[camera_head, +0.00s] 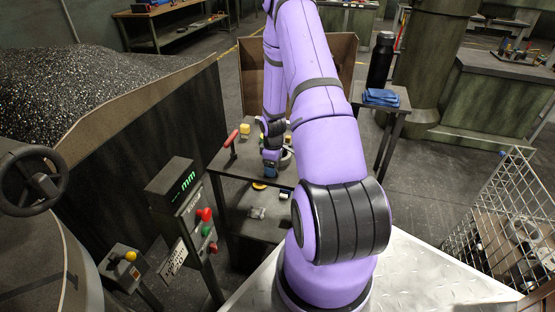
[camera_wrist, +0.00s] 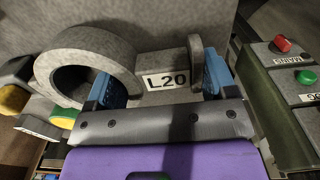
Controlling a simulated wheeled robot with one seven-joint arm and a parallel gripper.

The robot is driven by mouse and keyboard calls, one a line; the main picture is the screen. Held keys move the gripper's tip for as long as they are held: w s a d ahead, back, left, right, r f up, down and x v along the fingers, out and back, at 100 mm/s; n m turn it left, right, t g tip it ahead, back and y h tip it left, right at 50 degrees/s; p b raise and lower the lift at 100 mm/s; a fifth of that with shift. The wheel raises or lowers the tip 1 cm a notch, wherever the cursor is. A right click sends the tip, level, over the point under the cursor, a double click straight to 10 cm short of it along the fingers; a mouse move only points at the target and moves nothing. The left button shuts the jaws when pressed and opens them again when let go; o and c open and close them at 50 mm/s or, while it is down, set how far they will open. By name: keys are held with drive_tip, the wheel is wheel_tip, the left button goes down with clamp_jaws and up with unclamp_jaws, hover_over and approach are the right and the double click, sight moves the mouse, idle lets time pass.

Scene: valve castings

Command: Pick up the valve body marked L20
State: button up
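The grey valve body (camera_wrist: 160,62) is close up in the wrist view, with a white label (camera_wrist: 166,81) reading L20. It has a thick round ring end on the left and a thin upright disc on the right. My gripper (camera_wrist: 161,84) has its blue fingers spread wide, one on each side of the label. The left finger overlaps the ring, and the right finger is right beside the disc. I cannot tell whether either finger touches. In the head view my gripper (camera_head: 270,170) is low over a small table, and my arm largely hides what is there.
The small table (camera_head: 226,164) also bears a red-handled part (camera_head: 231,138) and a yellow-topped part (camera_head: 245,130). A control post with red and green buttons (camera_head: 205,214) stands close on the left. A stand with a black bottle (camera_head: 381,60) and blue cloth (camera_head: 381,97) is behind right.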

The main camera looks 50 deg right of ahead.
drive_tip(key=c, duration=0.7)
